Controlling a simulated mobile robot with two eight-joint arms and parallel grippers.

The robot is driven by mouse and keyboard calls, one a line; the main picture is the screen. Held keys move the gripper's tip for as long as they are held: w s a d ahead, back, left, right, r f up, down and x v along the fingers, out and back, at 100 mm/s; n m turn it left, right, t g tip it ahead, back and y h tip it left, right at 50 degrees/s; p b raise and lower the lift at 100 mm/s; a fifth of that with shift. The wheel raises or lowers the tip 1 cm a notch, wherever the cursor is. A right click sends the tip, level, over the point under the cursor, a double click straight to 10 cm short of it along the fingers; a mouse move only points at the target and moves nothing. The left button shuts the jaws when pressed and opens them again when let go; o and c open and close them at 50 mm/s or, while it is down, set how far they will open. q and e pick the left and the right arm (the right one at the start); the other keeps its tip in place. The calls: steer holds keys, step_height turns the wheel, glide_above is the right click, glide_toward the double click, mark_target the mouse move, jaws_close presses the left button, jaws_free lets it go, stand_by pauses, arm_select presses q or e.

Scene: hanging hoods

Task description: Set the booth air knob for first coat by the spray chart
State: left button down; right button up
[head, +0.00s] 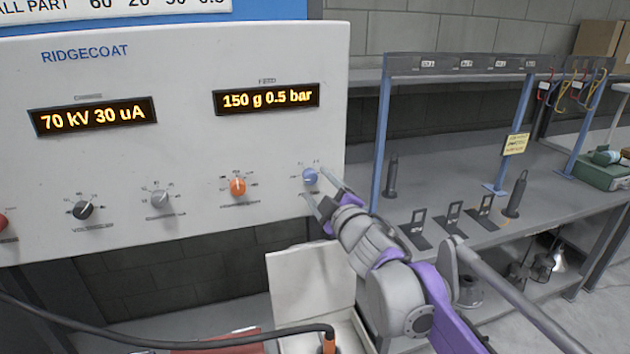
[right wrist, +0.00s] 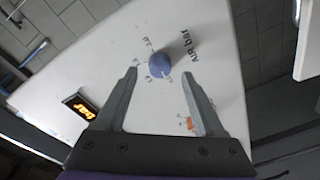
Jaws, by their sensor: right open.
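The blue-violet air knob (head: 310,176) is at the right end of the knob row on the white RIDGECOAT panel (head: 200,200). In the right wrist view the knob (right wrist: 160,63) sits just beyond the fingertips, beside an "AIR bar" label. My right gripper (head: 316,190) is open, its fingers in front of the panel just short of the knob. The right display (head: 266,99) reads 150 g 0.5 bar. The spray chart (head: 120,6) is cut off at the top; part of a row shows "ALL PART 60 20", then unclear figures. My left gripper is out of view.
An orange knob (head: 238,187), a grey knob (head: 160,198) and a black knob (head: 84,210) are left of the air knob. The left display (head: 93,116) reads 70 kV 30 uA. A grey bench (head: 450,190) with a blue-post rack stands at right. An open box (head: 310,280) is below.

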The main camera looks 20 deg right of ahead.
mark_target(310, 177)
steer(key=shift+w+a, duration=0.15)
steer(key=shift+w, duration=1.2)
steer(key=shift+c, duration=0.2)
jaws_close()
